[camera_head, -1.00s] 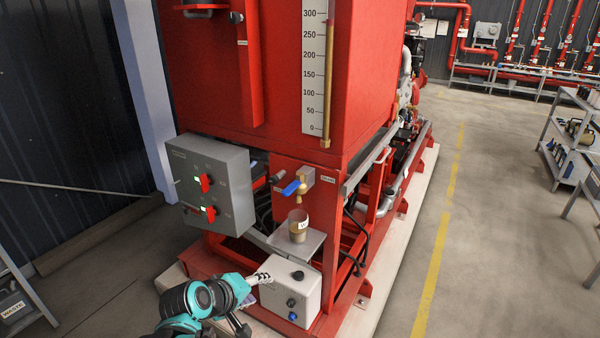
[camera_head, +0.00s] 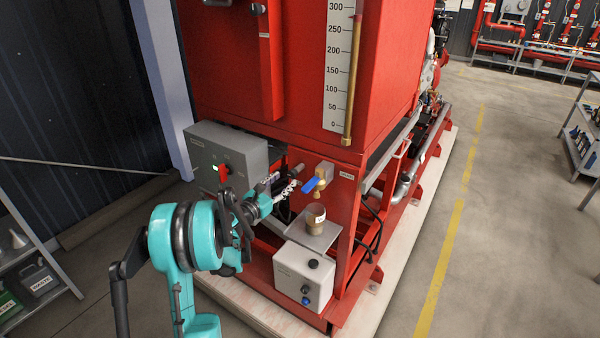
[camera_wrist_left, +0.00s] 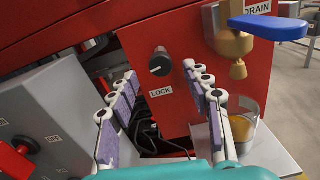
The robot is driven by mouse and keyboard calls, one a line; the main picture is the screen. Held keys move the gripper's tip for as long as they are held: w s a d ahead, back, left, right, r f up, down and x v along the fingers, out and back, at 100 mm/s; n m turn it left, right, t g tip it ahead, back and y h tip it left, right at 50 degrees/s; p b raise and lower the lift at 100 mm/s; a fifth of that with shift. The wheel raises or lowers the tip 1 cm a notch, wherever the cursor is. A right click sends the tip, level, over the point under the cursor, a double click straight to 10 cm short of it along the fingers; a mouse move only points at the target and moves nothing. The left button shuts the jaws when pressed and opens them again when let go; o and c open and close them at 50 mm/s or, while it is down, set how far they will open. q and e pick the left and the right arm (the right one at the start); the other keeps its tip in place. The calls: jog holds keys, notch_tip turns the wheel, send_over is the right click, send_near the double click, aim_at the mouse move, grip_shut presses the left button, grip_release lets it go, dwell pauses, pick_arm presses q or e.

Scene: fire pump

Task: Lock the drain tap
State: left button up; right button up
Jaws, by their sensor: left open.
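The drain tap (camera_head: 323,174) has a brass body and a blue lever on the red panel below the tank. A black round knob (camera_wrist_left: 160,63) with a LOCK label (camera_wrist_left: 160,93) is on the same panel, left of the tap. My left gripper (camera_head: 288,189) is open and empty, left of the tap. In the left wrist view its fingers (camera_wrist_left: 160,76) point at the panel, with the knob between and beyond the tips. My right gripper is not in view.
A cup (camera_head: 316,214) stands on a metal shelf (camera_head: 312,236) under the tap. A white box (camera_head: 303,274) with knobs sits below. Open floor lies to the right.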

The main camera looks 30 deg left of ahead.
aim_at(291, 175)
pick_arm(q)
jog(key=w, duration=0.4)
jog(key=w+b, duration=0.1)
jog(key=w, duration=0.1)
jog(key=shift+w+d, duration=0.15)
jog(key=shift+d, duration=0.1)
grip_shut()
